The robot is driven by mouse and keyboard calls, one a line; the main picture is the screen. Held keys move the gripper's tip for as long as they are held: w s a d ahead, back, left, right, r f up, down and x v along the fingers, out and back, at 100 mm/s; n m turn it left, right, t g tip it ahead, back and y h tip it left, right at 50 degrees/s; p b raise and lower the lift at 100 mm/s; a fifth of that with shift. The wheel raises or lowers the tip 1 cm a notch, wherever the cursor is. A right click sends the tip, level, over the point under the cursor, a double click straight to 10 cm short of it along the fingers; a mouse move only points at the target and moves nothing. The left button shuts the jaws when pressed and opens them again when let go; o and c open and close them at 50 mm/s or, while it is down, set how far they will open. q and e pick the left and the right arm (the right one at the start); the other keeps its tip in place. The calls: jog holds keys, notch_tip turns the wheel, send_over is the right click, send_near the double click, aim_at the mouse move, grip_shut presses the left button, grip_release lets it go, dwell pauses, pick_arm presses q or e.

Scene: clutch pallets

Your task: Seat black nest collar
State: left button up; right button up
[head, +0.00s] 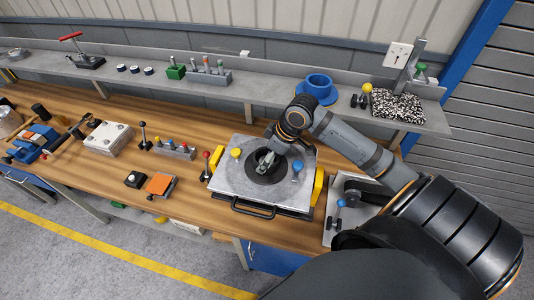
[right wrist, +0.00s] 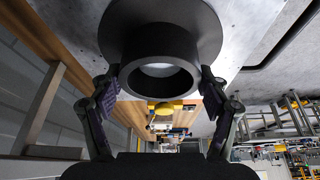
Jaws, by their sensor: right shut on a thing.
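The black nest collar (head: 266,178) is a round flanged ring at the middle of a grey metal pallet plate (head: 228,182). The right wrist view shows its flange (right wrist: 207,28) and open tube (right wrist: 160,42) up close, with the plate behind. My right gripper (head: 266,160) comes down over the collar from the right. In the wrist view its two fingers (right wrist: 160,88) stand on both sides of the tube, shut on it. I cannot tell whether the flange lies flat on the plate or sits just above it. My left gripper is out of view.
The plate carries a yellow knob (head: 236,153) and a blue knob (head: 297,166), with a black handle (head: 262,209) in front. An orange block (head: 160,185) and a peg rack (head: 174,151) stand to the left. A shelf behind holds a blue flanged ring (head: 318,88).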

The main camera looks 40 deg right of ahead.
dwell(0.3)
jog(key=o, duration=1.4)
jog(key=shift+r, duration=0.1)
notch_tip(320, 180, up, 5)
jog(key=p, duration=0.5)
jog(key=shift+p, duration=0.35)
jog(key=shift+r+p, duration=0.7)
jog(key=shift+r, duration=0.3)
jog(key=shift+f, duration=0.1)
